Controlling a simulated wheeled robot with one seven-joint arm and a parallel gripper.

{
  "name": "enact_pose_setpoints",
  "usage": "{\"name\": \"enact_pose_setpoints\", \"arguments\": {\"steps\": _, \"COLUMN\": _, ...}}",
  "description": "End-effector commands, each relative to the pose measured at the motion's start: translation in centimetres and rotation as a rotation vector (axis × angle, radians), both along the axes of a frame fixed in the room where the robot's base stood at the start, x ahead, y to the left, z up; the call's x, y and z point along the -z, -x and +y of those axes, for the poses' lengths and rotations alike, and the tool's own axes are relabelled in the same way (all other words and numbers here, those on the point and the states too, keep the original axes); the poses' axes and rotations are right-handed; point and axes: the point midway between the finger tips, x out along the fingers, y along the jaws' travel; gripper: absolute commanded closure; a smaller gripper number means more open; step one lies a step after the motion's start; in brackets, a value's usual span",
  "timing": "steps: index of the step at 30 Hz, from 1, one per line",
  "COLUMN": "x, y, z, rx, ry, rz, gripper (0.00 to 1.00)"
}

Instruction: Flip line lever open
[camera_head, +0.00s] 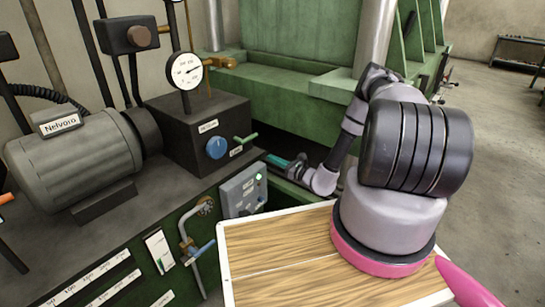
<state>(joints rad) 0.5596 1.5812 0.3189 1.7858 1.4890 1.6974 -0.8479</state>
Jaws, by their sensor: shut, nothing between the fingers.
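A small lever with a green handle (245,138) sticks out of the right side of a dark box (200,132), above a small white label too small to read. A lever with a blue handle (201,251) sits on a pipe at the front of the green machine, lower down. I cannot read which one is the line lever. My gripper (273,159) has teal fingertips and points left, low beside the box. It is shut and empty, a little right of and below the green handle, seemingly apart from it.
A blue knob (216,148) and a pressure gauge (186,70) are on the dark box. A grey panel (243,191) with a green button stands below my gripper. A grey motor (75,150) is at left. The green press frame (280,95) rises behind.

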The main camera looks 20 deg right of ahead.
Motion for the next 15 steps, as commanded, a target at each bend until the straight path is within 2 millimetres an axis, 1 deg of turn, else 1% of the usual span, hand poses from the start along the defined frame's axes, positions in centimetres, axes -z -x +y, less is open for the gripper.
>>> {"name": "enact_pose_setpoints", "arguments": {"steps": 1, "x": -0.1, "y": -0.8, "z": 0.8, "rx": -0.005, "ry": 0.001, "rz": -0.002, "gripper": 1.0}}
{"name": "enact_pose_setpoints", "arguments": {"steps": 3, "x": -0.2, "y": -2.1, "z": 1.7, "rx": -0.004, "ry": 0.001, "rz": -0.003, "gripper": 1.0}}
{"name": "enact_pose_setpoints", "arguments": {"steps": 10, "x": -0.4, "y": -6.0, "z": 4.5, "rx": -0.003, "ry": 0.001, "rz": -0.002, "gripper": 1.0}}
{"name": "enact_pose_setpoints", "arguments": {"steps": 11, "x": -0.7, "y": -6.3, "z": 4.7, "rx": -0.002, "ry": 0.0, "rz": -0.002, "gripper": 1.0}}
{"name": "enact_pose_setpoints", "arguments": {"steps": 12, "x": -1.6, "y": -6.3, "z": 4.5, "rx": -0.001, "ry": 0.0, "rz": -0.002, "gripper": 1.0}}
{"name": "enact_pose_setpoints", "arguments": {"steps": 15, "x": -3.0, "y": -6.5, "z": 4.7, "rx": 0.0, "ry": -0.001, "rz": -0.001, "gripper": 1.0}}
